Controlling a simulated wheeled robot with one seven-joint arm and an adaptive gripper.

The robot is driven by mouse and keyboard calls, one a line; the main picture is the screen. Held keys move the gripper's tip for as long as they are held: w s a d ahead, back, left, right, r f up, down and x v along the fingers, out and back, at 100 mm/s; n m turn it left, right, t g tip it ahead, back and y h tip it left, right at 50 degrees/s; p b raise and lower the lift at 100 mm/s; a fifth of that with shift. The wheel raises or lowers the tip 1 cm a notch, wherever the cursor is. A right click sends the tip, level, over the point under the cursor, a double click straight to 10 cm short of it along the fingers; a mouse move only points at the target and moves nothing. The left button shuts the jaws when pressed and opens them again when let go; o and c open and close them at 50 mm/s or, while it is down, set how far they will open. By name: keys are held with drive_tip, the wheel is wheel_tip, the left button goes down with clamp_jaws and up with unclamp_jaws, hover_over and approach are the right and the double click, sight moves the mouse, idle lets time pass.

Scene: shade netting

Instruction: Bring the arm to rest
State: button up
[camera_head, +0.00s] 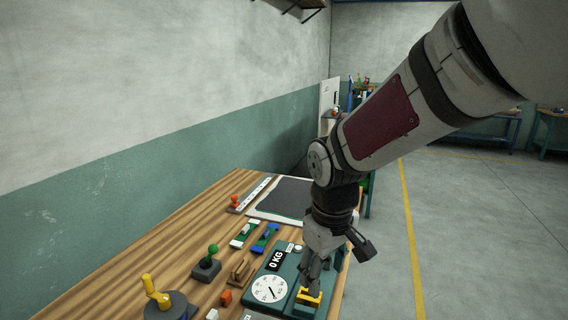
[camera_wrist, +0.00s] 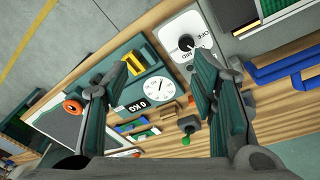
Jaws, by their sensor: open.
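My gripper (camera_wrist: 161,58) is open and empty in the wrist view, its two fingers spread apart above the bench. In the head view my gripper (camera_head: 318,278) hangs down from my arm over the green scale unit at the bench's right edge, close to a yellow part (camera_head: 308,298). The yellow part also shows in the wrist view (camera_wrist: 131,66), beside the left fingertip. I cannot tell from these views whether a finger touches it. My arm reaches in from the upper right of the head view.
The wooden bench (camera_head: 190,225) holds a dial scale (camera_head: 269,289), a green-knobbed lever (camera_head: 207,266), a yellow-handled lever (camera_head: 155,292), green and blue pieces and a dark mat (camera_head: 286,197). A grey knob panel (camera_wrist: 188,46) lies near the right finger. Open floor (camera_head: 465,220) lies to the right.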

drive_tip(key=s+d+r+m+t, duration=0.2)
drive_tip(key=s+d+r, duration=0.3)
drive_tip(key=s, duration=0.3)
drive_tip(key=s+d+r+m+t, duration=0.1)
drive_tip(key=s+d+r+m, duration=0.4)
drive_tip(key=s, duration=0.4)
drive_tip(key=shift+s+d+r+t, duration=0.2)
drive_tip(key=shift+d+r+t, duration=0.2)
drive_tip(key=shift+d+r, duration=0.2)
